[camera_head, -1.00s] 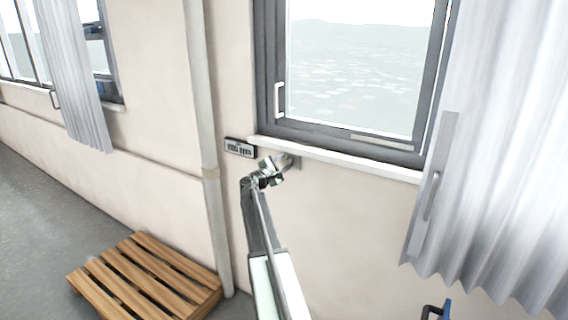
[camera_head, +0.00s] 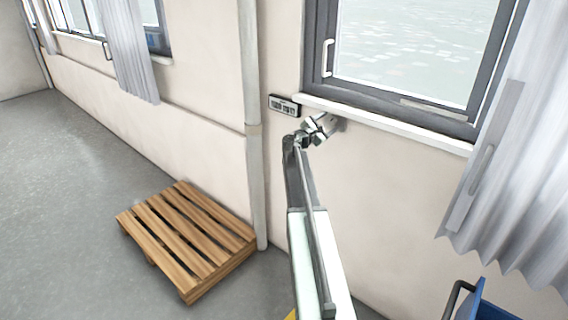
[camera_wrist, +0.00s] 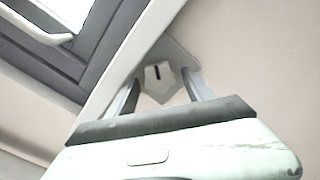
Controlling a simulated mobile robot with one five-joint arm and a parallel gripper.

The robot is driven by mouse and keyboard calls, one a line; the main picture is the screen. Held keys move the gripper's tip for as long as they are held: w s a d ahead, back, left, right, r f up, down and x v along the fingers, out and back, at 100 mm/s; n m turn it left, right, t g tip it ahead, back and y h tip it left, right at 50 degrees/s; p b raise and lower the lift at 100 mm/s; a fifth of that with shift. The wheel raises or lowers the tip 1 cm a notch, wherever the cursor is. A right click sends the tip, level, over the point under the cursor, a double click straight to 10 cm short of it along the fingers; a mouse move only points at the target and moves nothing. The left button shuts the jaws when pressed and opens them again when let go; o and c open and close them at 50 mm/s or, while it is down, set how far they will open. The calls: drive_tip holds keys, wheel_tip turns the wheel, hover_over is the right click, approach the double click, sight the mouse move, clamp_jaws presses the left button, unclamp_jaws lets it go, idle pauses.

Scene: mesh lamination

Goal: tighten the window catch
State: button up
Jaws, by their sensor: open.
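My gripper (camera_head: 318,127) is raised to the wall just below the window sill. In the wrist view my gripper (camera_wrist: 160,92) is open, with one finger on each side of a pale angular fitting (camera_wrist: 157,84) with a dark slot. The fitting sits on the wall under the sill; it may be the window catch. I cannot tell whether the fingers touch it. In the head view my gripper mostly hides it. A white window handle (camera_head: 327,58) stands upright on the left side of the grey window frame; it also shows in the wrist view (camera_wrist: 38,27).
The white sill (camera_head: 400,127) juts out just above my gripper. A small labelled box (camera_head: 285,105) is on the wall to its left, beside a vertical pipe (camera_head: 251,130). A grey curtain (camera_head: 510,170) hangs right. A wooden pallet (camera_head: 187,235) and a blue object (camera_head: 490,302) stand low.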

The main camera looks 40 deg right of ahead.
drive_tip(key=n, duration=0.3)
drive_tip(key=shift+s+n, duration=0.15)
drive_tip(key=shift+n, duration=0.15)
drive_tip(key=s+a+f+m+y+p, duration=0.2)
drive_tip(key=a+f+m, duration=0.1)
drive_tip(key=a, duration=0.7)
drive_tip(key=s+a+f+m+g+y+p, duration=0.1)
drive_tip(key=s+a+f+m+y+p, duration=0.1)
drive_tip(key=a, duration=0.9)
drive_tip(key=s+a+f+m+g+y+p, duration=0.1)
drive_tip(key=s+a+f+m+y+p, duration=0.1)
drive_tip(key=a+m, duration=0.4)
drive_tip(key=a+f+y+p, duration=0.1)
drive_tip(key=a+y, duration=0.1)
drive_tip(key=a, duration=0.3)
drive_tip(key=shift+a+f, duration=0.2)
drive_tip(key=shift+f, duration=0.2)
drive_tip(key=shift+s, duration=0.1)
